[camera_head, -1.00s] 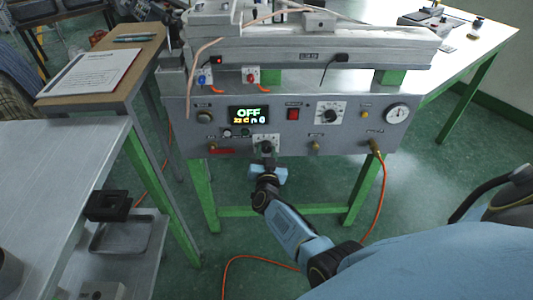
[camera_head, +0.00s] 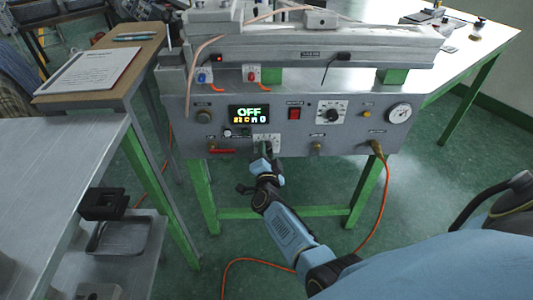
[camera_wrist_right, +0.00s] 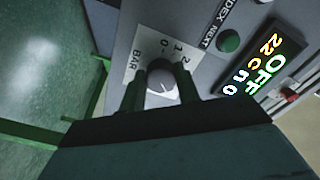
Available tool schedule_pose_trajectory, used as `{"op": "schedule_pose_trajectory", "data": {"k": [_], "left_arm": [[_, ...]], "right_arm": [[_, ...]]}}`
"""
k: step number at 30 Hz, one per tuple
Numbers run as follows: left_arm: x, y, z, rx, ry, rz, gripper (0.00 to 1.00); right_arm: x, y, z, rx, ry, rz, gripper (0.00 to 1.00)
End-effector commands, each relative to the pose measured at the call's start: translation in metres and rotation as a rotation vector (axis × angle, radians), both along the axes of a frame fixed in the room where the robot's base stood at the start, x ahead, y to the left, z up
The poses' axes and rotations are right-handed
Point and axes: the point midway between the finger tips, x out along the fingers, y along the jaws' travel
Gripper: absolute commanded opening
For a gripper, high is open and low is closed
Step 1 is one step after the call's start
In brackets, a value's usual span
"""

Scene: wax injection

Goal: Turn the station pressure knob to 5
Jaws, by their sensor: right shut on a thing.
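The station pressure knob (camera_wrist_right: 161,76) is a round grey knob on a white dial plate (camera_wrist_right: 136,62) marked BAR, with 0, 1 and 2 readable and the rest hidden. The plate also shows below the display in the head view (camera_head: 275,138). My right gripper (camera_wrist_right: 162,88) is shut on the knob, with one dark green finger on each side of it. In the head view my right gripper (camera_head: 264,150) reaches up to the panel from below and hides most of the knob. The knob's setting is unclear. My left gripper is out of view.
The display (camera_head: 249,115) reads OFF. A green button (camera_wrist_right: 228,41) sits beside the dial. A red switch (camera_head: 293,113), another dial (camera_head: 331,112) and a round gauge (camera_head: 399,113) are on the same panel (camera_head: 360,140). An orange hose (camera_head: 384,195) hangs at the right.

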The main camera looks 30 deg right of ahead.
Motion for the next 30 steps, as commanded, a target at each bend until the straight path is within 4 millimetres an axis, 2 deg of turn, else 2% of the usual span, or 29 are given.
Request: {"op": "schedule_pose_trajectory", "data": {"k": [17, 18, 22, 30], "left_arm": [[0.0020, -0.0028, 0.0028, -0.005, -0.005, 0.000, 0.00], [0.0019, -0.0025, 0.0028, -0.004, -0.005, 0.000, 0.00], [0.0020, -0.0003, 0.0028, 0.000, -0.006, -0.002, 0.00], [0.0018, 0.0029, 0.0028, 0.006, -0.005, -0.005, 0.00]], "right_arm": [[-0.0004, 0.0014, -0.0017, 0.027, -0.010, 0.002, 0.09], [-0.0004, 0.0015, -0.0018, 0.027, -0.010, 0.002, 0.37], [-0.0004, 0.0011, -0.0013, 0.026, -0.011, 0.002, 0.54], [-0.0003, 0.0007, -0.0004, 0.024, -0.012, 0.001, 0.54]]}}
